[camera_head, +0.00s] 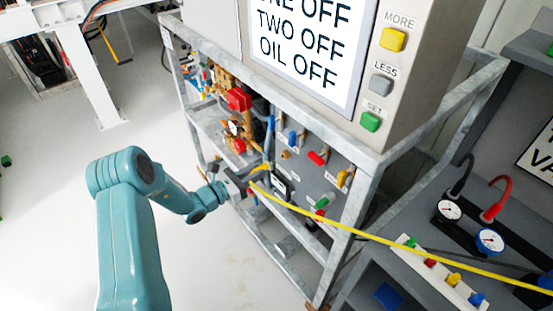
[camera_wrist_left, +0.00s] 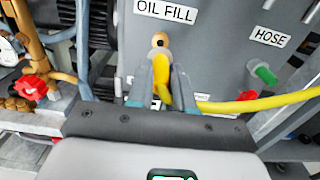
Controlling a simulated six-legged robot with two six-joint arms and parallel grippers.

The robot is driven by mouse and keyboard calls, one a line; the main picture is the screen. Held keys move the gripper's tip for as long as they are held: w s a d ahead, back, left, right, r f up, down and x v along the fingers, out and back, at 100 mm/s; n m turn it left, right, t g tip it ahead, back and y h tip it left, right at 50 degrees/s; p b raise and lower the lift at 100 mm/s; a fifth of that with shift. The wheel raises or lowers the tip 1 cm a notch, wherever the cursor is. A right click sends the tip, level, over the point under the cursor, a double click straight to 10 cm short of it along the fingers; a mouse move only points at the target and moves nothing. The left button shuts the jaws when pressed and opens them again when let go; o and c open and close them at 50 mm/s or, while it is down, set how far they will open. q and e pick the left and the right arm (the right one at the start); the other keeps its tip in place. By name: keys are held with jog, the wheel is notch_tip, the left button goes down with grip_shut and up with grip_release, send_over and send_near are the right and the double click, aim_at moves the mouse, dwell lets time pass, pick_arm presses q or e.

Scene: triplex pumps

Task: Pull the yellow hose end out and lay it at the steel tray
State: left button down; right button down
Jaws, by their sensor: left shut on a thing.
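The yellow hose (camera_head: 345,228) runs from the pump panel across to the right edge in the head view. Its yellow end (camera_wrist_left: 162,69) is between the fingers of my left gripper (camera_wrist_left: 162,84), which is shut on it. The same gripper (camera_head: 243,186) is at the panel in the head view. A brass port (camera_wrist_left: 160,40) with a dark hole sits under the OIL FILL label, just above the hose end in the wrist view. I cannot tell whether they touch. I cannot make out the steel tray for certain. My right gripper is not in view.
A green fitting (camera_wrist_left: 264,74) under the HOSE label and a red knob (camera_wrist_left: 33,88) flank the wrist view. The grey frame (camera_head: 350,215) surrounds the panel. Two gauges (camera_head: 449,210) (camera_head: 489,241) stand at the right. Open floor (camera_head: 215,262) lies in front.

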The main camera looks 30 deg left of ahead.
pick_arm(q)
jog(key=shift+v, duration=1)
